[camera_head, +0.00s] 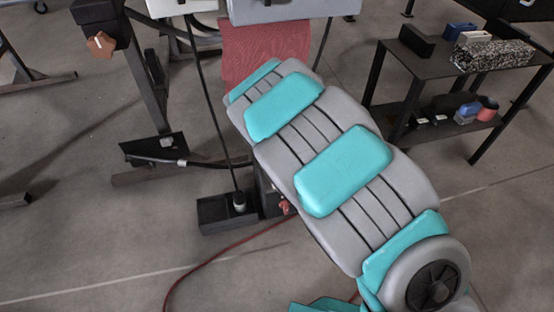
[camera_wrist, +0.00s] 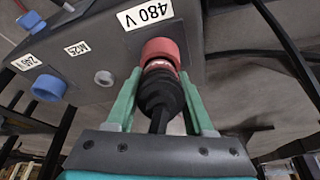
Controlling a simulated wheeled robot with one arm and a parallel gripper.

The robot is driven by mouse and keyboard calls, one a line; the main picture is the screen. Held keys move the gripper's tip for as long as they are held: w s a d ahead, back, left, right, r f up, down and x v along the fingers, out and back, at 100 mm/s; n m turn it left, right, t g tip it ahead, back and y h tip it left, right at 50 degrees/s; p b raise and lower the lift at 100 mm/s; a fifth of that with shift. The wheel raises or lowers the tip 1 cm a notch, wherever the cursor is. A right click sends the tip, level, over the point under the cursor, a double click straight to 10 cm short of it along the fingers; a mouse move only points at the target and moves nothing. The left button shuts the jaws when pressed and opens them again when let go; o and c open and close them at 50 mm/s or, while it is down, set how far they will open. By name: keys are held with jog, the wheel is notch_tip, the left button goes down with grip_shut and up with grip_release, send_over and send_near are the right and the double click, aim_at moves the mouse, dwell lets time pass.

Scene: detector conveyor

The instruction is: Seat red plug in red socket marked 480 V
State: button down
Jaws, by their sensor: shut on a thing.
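The red socket (camera_wrist: 160,48) is in the wrist view, below a white label (camera_wrist: 145,13) reading 480 V on a dark grey box (camera_wrist: 100,45). My gripper (camera_wrist: 160,75) is shut on the plug (camera_wrist: 160,92). The plug's black ribbed body lies between the two green fingers, with its black cable running back toward my palm. The plug's front end is lined up with the socket and at its mouth. A narrow red and pale band shows between the black body and the socket. How deep the plug sits cannot be told. My arm hides the gripper in the head view.
A blue socket (camera_wrist: 48,88) marked 240 V and a grey socket (camera_wrist: 104,78) marked M25 are left of the red one. In the head view, a black side table (camera_head: 440,65) with boxes stands right. A red cable (camera_head: 205,262) lies on the floor.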

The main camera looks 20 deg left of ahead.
jog(key=shift+f, duration=0.35)
jog(key=shift+c, duration=1.4)
grip_release()
jog(key=shift+r, duration=0.1)
jog(key=v, duration=0.7)
jog(key=shift+s+r+p, duration=0.15)
jog(key=shift+r+p, duration=0.05)
jog(key=shift+p, duration=0.15)
